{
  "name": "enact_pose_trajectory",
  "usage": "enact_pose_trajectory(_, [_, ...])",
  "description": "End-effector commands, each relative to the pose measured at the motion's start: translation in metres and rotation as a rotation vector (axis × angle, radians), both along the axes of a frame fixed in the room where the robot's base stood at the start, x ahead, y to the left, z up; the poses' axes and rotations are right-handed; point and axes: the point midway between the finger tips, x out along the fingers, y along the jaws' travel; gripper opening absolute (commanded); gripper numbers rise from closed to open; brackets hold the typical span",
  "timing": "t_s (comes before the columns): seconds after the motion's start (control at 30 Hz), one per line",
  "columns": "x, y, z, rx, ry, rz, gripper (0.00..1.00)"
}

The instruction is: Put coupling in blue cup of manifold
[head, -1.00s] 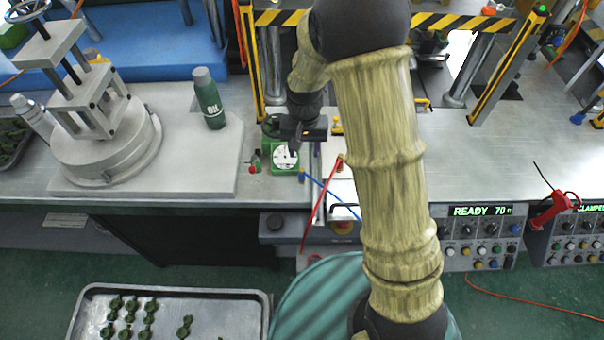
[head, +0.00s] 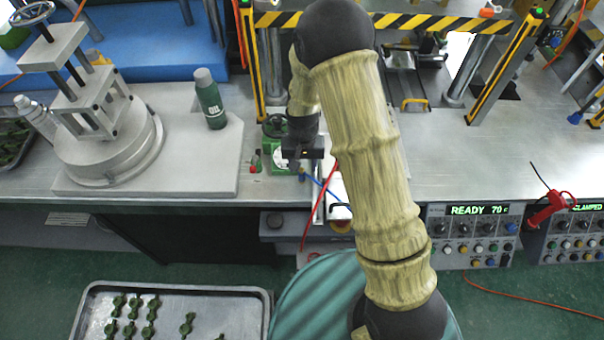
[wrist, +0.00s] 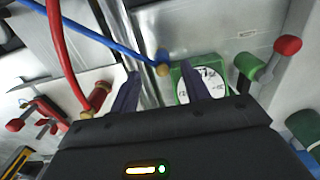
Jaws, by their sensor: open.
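My gripper (wrist: 160,76) is open, its two dark fingers pointing away in the wrist view; it also shows in the head view (head: 299,166), above the front edge of the bench. A blue hose (wrist: 85,32) ends in a blue collar with a small brass coupling (wrist: 162,69). In the picture this coupling lies between the fingertips, with no visible contact. A red hose (wrist: 65,55) ends in a brass and red fitting (wrist: 97,93) to the left of the fingers. I cannot make out the manifold's blue cup for certain.
A green device with a white dial (wrist: 204,85) is close behind the right finger. A red-knobbed lever (wrist: 287,46) stands right of it. In the head view, a green oil bottle (head: 210,98) stands on a grey plate to the left.

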Motion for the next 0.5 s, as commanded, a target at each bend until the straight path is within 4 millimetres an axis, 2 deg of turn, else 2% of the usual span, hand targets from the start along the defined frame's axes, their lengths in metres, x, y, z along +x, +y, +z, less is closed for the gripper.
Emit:
enact_pose_trajectory(0.3, [0.002,0.003,-0.033,0.000,0.003,0.000,0.47])
enact_pose_trajectory(0.5, [0.003,0.003,-0.037,0.000,0.000,0.001,0.47])
